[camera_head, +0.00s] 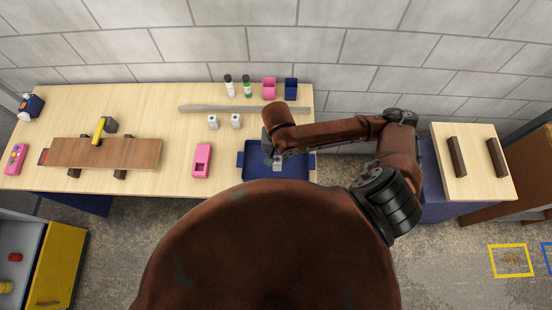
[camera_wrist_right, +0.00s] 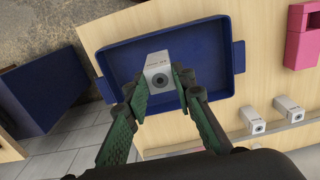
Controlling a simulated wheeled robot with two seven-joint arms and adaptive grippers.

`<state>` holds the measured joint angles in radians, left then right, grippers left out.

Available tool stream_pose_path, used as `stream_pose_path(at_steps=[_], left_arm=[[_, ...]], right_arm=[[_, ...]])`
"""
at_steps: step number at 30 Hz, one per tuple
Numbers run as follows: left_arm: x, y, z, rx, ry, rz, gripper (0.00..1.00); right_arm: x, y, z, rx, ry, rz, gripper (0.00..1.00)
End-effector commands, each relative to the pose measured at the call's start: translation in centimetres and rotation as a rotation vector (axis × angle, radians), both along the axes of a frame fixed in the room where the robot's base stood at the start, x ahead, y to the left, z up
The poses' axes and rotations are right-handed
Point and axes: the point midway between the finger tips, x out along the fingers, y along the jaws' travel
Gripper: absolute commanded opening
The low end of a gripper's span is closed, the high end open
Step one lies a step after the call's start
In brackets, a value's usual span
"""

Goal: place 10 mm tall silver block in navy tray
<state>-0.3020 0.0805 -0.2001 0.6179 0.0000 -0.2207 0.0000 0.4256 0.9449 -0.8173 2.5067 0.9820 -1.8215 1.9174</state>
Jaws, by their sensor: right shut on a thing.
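The navy tray (camera_head: 241,172) sits near the front edge of the wooden table. It fills the middle of the right wrist view (camera_wrist_right: 112,62). My right gripper (camera_head: 277,160) is over the tray, and its green fingers (camera_wrist_right: 159,84) are shut on a silver block (camera_wrist_right: 158,66). The block has a dark round mark and small print that I cannot read for sure. It also shows below the gripper in the head view (camera_head: 277,168). I cannot tell whether its underside touches the tray floor. My left gripper is not in view.
A brown board (camera_head: 140,153) is at the left.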

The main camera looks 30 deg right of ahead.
Motion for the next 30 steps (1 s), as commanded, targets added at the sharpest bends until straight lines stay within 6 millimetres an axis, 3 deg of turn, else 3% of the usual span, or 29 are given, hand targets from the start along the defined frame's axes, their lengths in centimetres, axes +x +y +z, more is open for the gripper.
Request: stream_pose_path(at_steps=[1,10,17,24,30], left_arm=[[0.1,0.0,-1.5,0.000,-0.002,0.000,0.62],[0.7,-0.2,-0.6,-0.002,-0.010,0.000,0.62],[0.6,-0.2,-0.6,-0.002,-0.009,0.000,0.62],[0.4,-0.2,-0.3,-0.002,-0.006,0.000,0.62],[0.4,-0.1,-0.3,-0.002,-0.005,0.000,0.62]], right_arm=[[0.6,-0.3,-0.8,-0.002,-0.005,-0.001,0.00],[4.0,-1.9,-4.8,-0.001,0.001,-0.002,0.00],[4.8,-2.3,-6.1,0.000,0.001,-0.002,0.00],[4.8,-2.3,-9.0,-0.001,0.001,0.001,0.00],[4.8,-2.3,-9.1,0.000,-0.001,0.001,0.00]])
